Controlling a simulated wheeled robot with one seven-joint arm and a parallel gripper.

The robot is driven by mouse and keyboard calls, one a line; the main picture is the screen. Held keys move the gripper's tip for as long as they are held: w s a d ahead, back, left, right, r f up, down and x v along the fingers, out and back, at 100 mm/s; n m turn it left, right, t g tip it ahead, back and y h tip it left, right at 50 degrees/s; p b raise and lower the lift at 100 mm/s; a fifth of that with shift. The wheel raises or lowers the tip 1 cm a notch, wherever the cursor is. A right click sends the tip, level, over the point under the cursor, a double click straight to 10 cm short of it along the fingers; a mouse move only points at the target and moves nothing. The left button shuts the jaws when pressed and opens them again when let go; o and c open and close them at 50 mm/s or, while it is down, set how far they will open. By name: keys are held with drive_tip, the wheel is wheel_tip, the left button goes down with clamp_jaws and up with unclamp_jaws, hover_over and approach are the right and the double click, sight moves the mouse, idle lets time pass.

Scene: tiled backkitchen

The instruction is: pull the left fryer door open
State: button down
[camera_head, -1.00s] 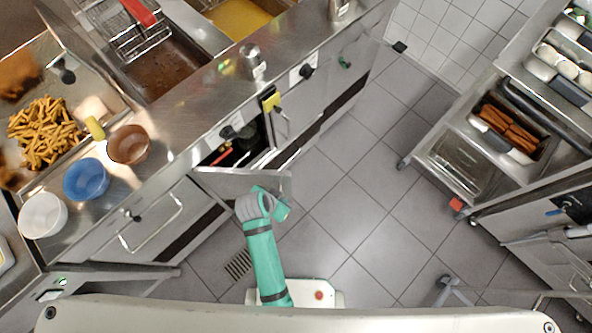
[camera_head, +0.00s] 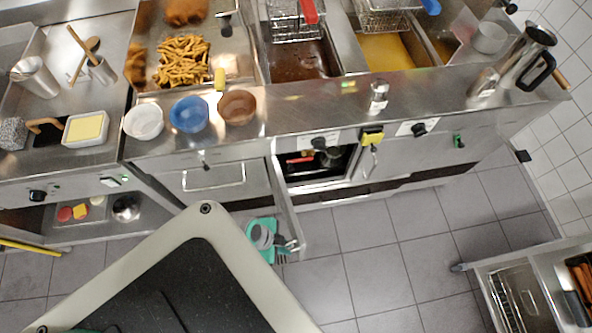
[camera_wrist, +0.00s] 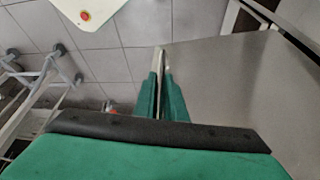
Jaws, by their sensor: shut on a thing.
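The left fryer door (camera_head: 287,205) stands swung out from the counter front, seen nearly edge-on in the head view. The open compartment (camera_head: 315,165) behind it shows dark, with red and metal parts inside. My gripper (camera_head: 289,246) is at the door's outer end, low in front of the counter. In the wrist view my gripper's green fingers (camera_wrist: 162,80) are shut on the edge of the grey metal door panel (camera_wrist: 225,85), which fills the right side. The handle is not clearly visible, and my own body hides part of the arm.
The closed drawer front (camera_head: 215,178) is left of the open door. Bowls, including a blue bowl (camera_head: 188,114), stand on the counter above. The tiled floor (camera_head: 390,265) to the right is clear up to a steel trolley (camera_head: 515,290).

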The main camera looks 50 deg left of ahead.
drive_tip(key=shift+s+a, duration=0.2)
drive_tip(key=shift+s, duration=0.1)
drive_tip(key=c, duration=1.8)
unclamp_jaws()
drive_tip(key=v, duration=1)
drive_tip(key=shift+s+a+r, duration=0.1)
drive_tip(key=shift+s+r, duration=0.1)
drive_tip(key=shift+r, duration=0.1)
drive_tip(key=shift+w, duration=0.1)
